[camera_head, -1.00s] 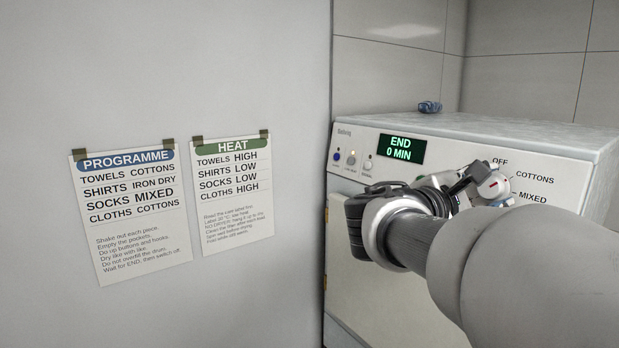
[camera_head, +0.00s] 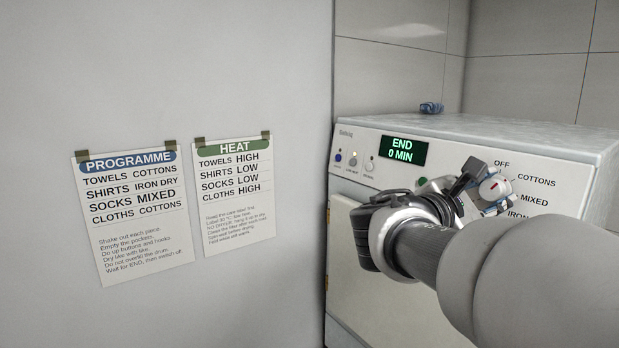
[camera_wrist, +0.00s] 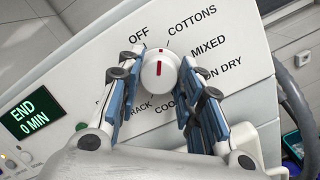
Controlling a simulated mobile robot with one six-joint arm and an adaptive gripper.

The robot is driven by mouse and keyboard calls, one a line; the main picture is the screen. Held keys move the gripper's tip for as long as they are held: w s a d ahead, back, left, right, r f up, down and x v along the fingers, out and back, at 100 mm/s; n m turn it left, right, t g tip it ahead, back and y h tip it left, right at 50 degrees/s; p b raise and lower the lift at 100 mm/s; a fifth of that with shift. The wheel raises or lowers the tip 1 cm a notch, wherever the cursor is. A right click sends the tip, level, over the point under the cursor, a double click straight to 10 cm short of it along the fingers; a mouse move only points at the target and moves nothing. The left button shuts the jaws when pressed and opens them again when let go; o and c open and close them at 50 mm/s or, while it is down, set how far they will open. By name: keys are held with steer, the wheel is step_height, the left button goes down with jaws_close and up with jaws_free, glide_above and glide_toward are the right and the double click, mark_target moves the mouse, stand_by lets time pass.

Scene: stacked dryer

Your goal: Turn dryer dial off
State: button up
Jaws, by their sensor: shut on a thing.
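The dryer dial (camera_wrist: 159,70) is a round white knob with a red pointer line, on the dryer's white control panel; it also shows in the head view (camera_head: 494,187). In the wrist view its pointer is between the OFF label (camera_wrist: 138,33) and the COTTONS label (camera_wrist: 192,22). My gripper (camera_wrist: 162,62) has one blue-padded finger on each side of the dial and is shut on it. In the head view my gripper (camera_head: 483,188) and arm cover the lower part of the panel.
The dryer display (camera_head: 403,150) reads END 0 MIN. PROGRAMME (camera_head: 130,215) and HEAT (camera_head: 234,190) sheets hang on the left wall. A grey hose (camera_wrist: 292,98) is at the right.

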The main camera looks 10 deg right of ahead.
steer(key=n+t+p, duration=0.1)
steer(key=n, duration=0.3)
steer(key=shift+r+n+p, duration=0.15)
steer(key=shift+n+p, duration=0.15)
steer(key=shift+n, duration=0.1)
steer(key=shift+n+t+y+p, duration=0.35)
steer(key=shift+n+p, duration=0.25)
steer(key=shift+n, duration=0.8)
steer(key=o, duration=1.1)
steer(key=shift+c, duration=0.2)
steer(key=v, duration=1.2)
steer(key=shift+s, duration=0.15)
